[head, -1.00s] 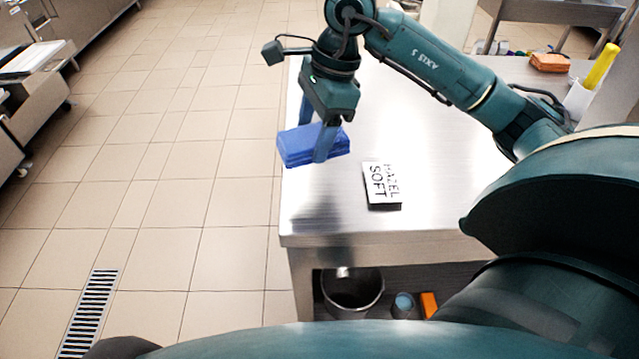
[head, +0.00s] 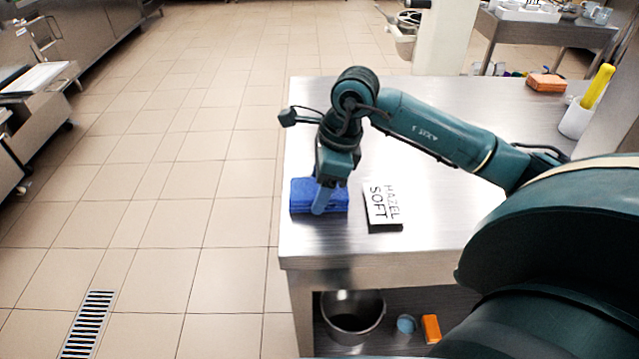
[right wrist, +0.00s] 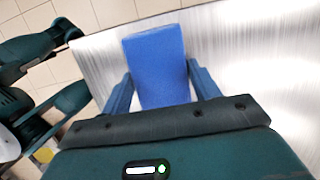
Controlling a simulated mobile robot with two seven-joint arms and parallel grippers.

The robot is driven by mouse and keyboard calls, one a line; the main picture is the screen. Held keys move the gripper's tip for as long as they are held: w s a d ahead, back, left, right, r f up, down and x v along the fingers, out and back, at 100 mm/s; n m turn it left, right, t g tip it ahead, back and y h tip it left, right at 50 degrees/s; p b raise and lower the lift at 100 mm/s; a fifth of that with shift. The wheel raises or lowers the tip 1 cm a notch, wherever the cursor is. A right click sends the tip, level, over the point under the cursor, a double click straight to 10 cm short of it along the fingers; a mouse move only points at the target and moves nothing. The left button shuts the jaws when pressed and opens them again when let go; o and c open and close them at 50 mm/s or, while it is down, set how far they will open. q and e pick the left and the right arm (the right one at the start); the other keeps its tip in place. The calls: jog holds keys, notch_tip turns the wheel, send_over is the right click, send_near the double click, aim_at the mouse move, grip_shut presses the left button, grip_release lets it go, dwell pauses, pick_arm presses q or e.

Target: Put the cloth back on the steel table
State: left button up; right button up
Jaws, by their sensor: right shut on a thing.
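The blue folded cloth (head: 303,196) is at the left edge of the steel table (head: 420,245), left of the label card. My right gripper (head: 320,200) is shut on it from above. The cloth is low, at or just above the table top; I cannot tell whether it touches. In the right wrist view the cloth (right wrist: 157,65) lies between the two blue fingers of the gripper (right wrist: 163,90), with steel behind it. My left gripper is not in view in the head view.
A card reading "HAZEL SOFT" (head: 383,204) lies just right of the cloth. An orange sponge-like block (head: 546,82) and a white holder (head: 575,120) with a yellow-handled tool stand at the back right. A steel pot (head: 352,318) sits on the shelf below. The table middle is clear.

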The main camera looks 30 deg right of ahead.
jog(key=shift+f, duration=0.1)
jog(key=shift+f, duration=0.15)
jog(key=o, duration=0.9)
jog(key=shift+o, duration=0.2)
jog(key=shift+r, duration=0.25)
jog(key=v, duration=1.2)
